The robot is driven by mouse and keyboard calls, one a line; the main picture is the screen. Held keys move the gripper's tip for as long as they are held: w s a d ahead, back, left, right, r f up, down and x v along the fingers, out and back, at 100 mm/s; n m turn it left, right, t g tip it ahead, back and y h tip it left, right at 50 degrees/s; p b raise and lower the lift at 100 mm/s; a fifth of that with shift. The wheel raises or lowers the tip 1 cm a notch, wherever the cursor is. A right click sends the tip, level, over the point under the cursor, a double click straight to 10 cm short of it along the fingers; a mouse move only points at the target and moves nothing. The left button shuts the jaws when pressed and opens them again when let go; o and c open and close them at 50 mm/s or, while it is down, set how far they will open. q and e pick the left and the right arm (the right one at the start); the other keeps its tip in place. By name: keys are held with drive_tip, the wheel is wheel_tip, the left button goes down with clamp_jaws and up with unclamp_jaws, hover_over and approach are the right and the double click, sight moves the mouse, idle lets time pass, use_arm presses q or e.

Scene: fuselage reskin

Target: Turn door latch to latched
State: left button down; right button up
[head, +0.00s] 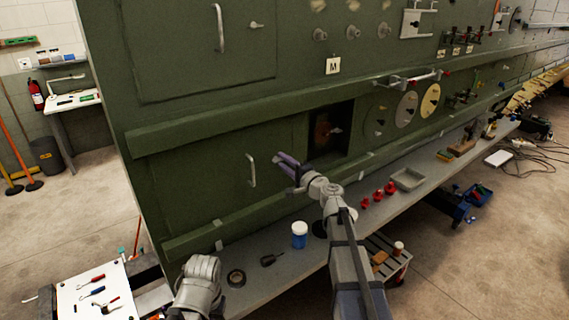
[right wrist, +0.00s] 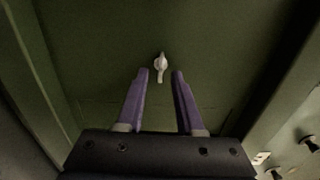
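The lower green door (head: 215,175) lies flat in the panel and has a pale bar handle (head: 251,170). A small pale door latch (right wrist: 160,66) shows in the right wrist view on a green surface, its long side running up and down in that picture. My right gripper (head: 281,161) is in front of the lower door, right of the handle, and hides the latch in the head view. Its purple fingers (right wrist: 160,74) are apart with the latch seen between and just beyond their tips. I cannot tell whether they touch it. My left gripper is out of view.
Green rails (head: 190,133) run above and below the lower door. A dark open recess (head: 330,133) is right of my gripper. The grey shelf (head: 270,290) below holds a blue jar (head: 299,235), a tape roll (head: 236,278), red knobs (head: 377,195) and a tray (head: 407,180).

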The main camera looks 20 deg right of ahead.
drive_tip(key=v, duration=0.8)
idle(0.4)
drive_tip(key=s+a+f+n+g+y+b, duration=0.1)
drive_tip(key=s+a+f+n+g, duration=0.55)
drive_tip(key=a+f, duration=0.4)
drive_tip(key=s+a+f+n+g+y+b, duration=0.1)
drive_tip(key=s+a+f+n+g, duration=0.6)
drive_tip(key=a, duration=0.6)
drive_tip(key=s+d+f+n+g+h, duration=0.1)
drive_tip(key=s+f+n+g+h, duration=0.1)
drive_tip(key=s+f+h, duration=0.2)
drive_tip(key=s+d+f+n+g+h+b, duration=0.1)
drive_tip(key=s+h, duration=0.4)
drive_tip(key=s, duration=0.6)
wheel_tip(320, 180, down, 3)
drive_tip(key=shift+s+d+r+n+g+h, duration=0.1)
drive_tip(key=shift+s+d+n+g+h, duration=0.15)
drive_tip(key=shift+d+n+g, duration=0.4)
